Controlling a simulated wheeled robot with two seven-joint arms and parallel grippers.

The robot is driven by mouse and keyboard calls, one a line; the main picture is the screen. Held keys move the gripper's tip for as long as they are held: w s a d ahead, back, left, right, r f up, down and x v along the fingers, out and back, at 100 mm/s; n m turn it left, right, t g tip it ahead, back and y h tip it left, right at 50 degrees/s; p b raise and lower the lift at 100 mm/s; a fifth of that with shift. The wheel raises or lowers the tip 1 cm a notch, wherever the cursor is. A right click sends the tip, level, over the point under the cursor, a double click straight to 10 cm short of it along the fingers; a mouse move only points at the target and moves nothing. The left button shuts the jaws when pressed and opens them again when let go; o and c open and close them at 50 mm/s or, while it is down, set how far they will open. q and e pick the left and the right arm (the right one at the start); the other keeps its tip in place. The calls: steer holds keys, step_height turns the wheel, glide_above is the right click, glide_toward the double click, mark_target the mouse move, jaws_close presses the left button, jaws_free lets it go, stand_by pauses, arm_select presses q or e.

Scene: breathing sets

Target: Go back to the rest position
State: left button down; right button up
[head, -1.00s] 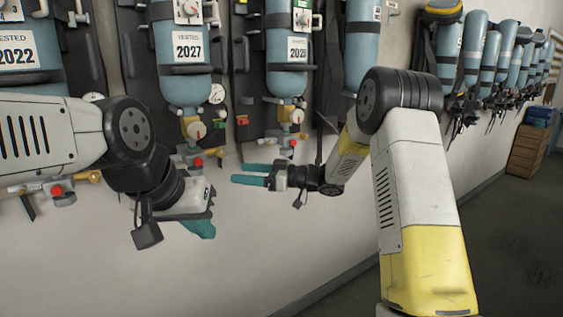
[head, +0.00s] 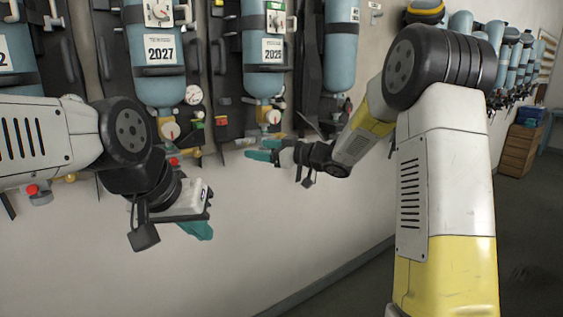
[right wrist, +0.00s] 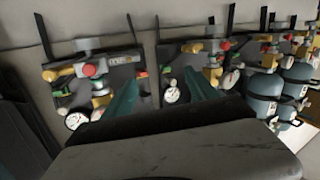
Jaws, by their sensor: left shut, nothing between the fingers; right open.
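My left gripper (head: 198,229) is at the lower left of the head view, its teal fingers shut and empty, in front of the bare wall below the breathing sets. My right gripper (head: 256,149) is near the middle of the head view, just below the set marked 2025 or similar. Its teal fingers are open with nothing between them. In the right wrist view the two teal fingers (right wrist: 158,98) stand apart, with valves and gauges beyond them. I cannot tell how far the right fingertips are from the nearest fittings.
Blue cylinders, one marked 2027 (head: 158,45), hang on dark backplates along the wall. A round gauge (head: 193,95) hangs by the 2027 set. More cylinders line the wall at right. A wooden cabinet (head: 518,150) stands at the far right. The lower wall (head: 260,235) is clear.

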steer(key=s+d+r+m+t+h, duration=0.1)
steer(key=d+r+m+t+h, duration=0.2)
steer(key=d, duration=0.4)
steer(key=s+d+r+m+t+h, duration=0.1)
steer(key=d+r+m+t+h, duration=0.15)
steer(key=d+h, duration=0.3)
steer(key=s+d+m+g+h, duration=0.2)
steer(key=s+d+m+h, duration=0.2)
steer(key=s+d, duration=0.35)
steer(key=s+f+m+g, duration=0.1)
steer(key=s+f+g, duration=0.2)
steer(key=s, duration=1)
steer(key=s+f+m+g, duration=0.1)
steer(key=s+f+g, duration=0.3)
steer(key=s, duration=0.9)
steer(key=shift+f, duration=0.9)
steer(key=shift+m+y, duration=0.25)
